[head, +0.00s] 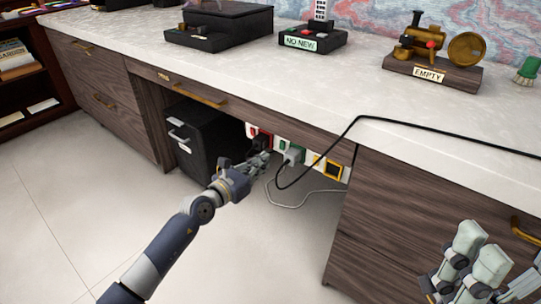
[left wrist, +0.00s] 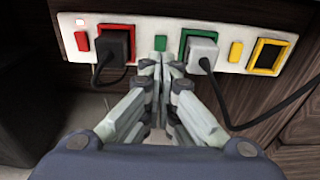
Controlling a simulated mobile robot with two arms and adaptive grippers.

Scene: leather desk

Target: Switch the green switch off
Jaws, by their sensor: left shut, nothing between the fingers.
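The green switch (left wrist: 160,43) is a small upright green block on the white power strip (left wrist: 65,33) under the desk. It sits between a black plug (left wrist: 115,42) in the red socket and a grey plug (left wrist: 201,50) in the green socket. My left gripper (left wrist: 160,67) is shut and empty, its fingertips just below the green switch in the left wrist view; I cannot tell if they touch it. In the head view, my left gripper (head: 264,160) reaches under the desk to the strip. My right gripper (head: 478,255) is at the lower right, away from the strip; its opening is unclear.
A red switch (left wrist: 82,41) and yellow switch (left wrist: 236,51) flank the middle section; the yellow socket (left wrist: 267,56) is empty. A black cable (head: 360,119) crosses the desk edge and hangs by the strip. A black cabinet (head: 197,145) stands left of my gripper.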

